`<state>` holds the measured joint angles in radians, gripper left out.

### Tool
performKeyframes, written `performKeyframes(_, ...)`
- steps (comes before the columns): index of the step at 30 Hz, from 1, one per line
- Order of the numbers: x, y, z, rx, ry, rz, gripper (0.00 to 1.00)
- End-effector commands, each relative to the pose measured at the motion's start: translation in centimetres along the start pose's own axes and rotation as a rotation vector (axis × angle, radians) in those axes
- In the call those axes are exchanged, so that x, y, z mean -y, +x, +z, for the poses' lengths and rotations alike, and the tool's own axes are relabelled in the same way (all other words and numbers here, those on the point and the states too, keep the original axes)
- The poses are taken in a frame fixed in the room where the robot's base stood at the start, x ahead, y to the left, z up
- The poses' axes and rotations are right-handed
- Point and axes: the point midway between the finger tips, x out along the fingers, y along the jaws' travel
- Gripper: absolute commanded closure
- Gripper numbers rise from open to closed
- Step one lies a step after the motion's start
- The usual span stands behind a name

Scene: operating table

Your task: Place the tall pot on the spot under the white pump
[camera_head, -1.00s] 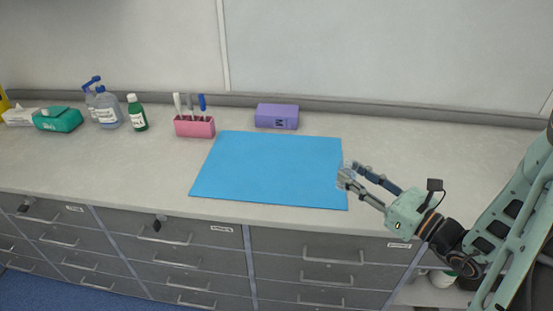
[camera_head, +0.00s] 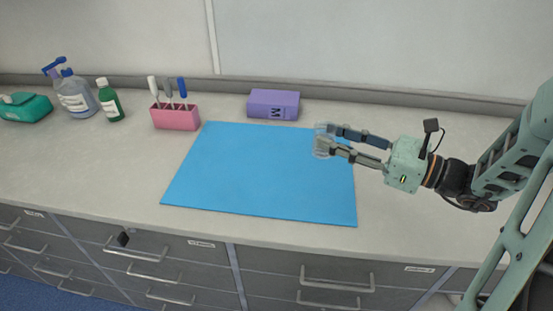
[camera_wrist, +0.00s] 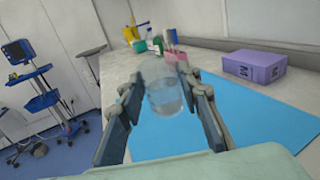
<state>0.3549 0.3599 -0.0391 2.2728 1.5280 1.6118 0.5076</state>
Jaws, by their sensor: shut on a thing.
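My gripper (camera_head: 325,142) is shut on a clear, see-through pot (camera_wrist: 163,98), held upright between the fingers in the wrist view. In the head view the pot shows only faintly at the fingertips, over the right part of the blue mat (camera_head: 235,185). I cannot tell its exact height above the mat. No clearly white pump shows. The spot under a white pump cannot be made out.
A green bottle with a white cap (camera_head: 109,101), a pink holder with several pens or tools (camera_head: 176,118) and a purple box (camera_head: 273,104) stand along the back. A teal pack (camera_head: 25,108) is at far left. The mat is otherwise bare. Drawers lie below the counter edge.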

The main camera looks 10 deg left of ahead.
Motion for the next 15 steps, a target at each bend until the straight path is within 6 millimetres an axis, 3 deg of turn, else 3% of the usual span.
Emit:
performKeyframes(10, 0.7, 8.0, -3.7, 0.0, 0.003, 0.006, 0.97)
performKeyframes(15, 1.1, 10.2, -6.9, -0.001, 0.005, 0.002, 0.97)
